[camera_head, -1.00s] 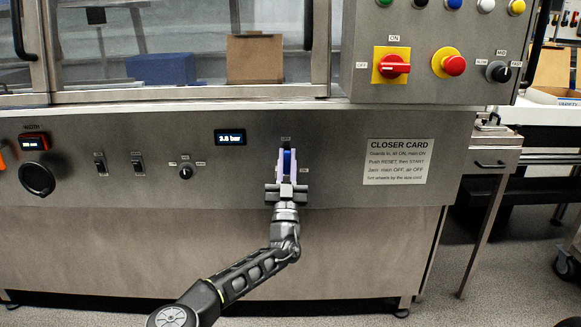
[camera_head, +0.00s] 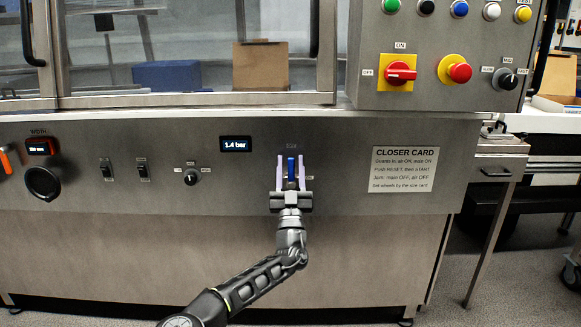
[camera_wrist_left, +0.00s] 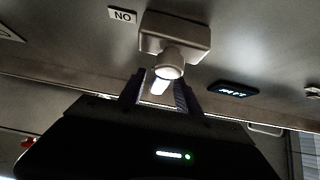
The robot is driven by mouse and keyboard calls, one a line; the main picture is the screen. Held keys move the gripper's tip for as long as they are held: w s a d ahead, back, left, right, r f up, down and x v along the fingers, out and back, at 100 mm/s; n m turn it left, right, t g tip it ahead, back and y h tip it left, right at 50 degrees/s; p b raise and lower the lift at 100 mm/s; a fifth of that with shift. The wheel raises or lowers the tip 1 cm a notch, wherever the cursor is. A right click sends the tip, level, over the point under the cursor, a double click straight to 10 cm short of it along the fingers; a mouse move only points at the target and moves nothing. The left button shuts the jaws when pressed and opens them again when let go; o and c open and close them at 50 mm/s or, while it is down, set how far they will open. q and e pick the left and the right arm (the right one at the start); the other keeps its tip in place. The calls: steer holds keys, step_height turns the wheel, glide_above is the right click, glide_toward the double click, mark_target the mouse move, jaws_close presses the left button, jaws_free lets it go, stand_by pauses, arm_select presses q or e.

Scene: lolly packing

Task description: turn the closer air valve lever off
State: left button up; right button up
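The air valve's blue lever (camera_head: 291,168) shows on the grey machine front in the head view, upright between the fingers of my left gripper (camera_head: 291,172). The fingers are spread, with a visible gap on each side of the lever. In the left wrist view the valve body (camera_wrist_left: 175,36) is a metal block with a round stem, and the pale lever end (camera_wrist_left: 160,87) lies between the fingertips of the left gripper (camera_wrist_left: 160,94). The pressure display (camera_head: 235,144) reads about 1.4 bar. My right gripper is not in view.
The closer card (camera_head: 403,169) is right of the valve. A selector knob (camera_head: 191,177) and two toggle switches sit to the left. A control box (camera_head: 436,52) with a red main switch (camera_head: 400,73) juts out above right. The panel below the valve is clear.

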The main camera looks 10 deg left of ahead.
arm_select(q)
steer(key=p+v, duration=0.1)
steer(key=v, duration=0.7)
steer(key=shift+p, duration=0.4)
steer(key=shift+w, duration=0.1)
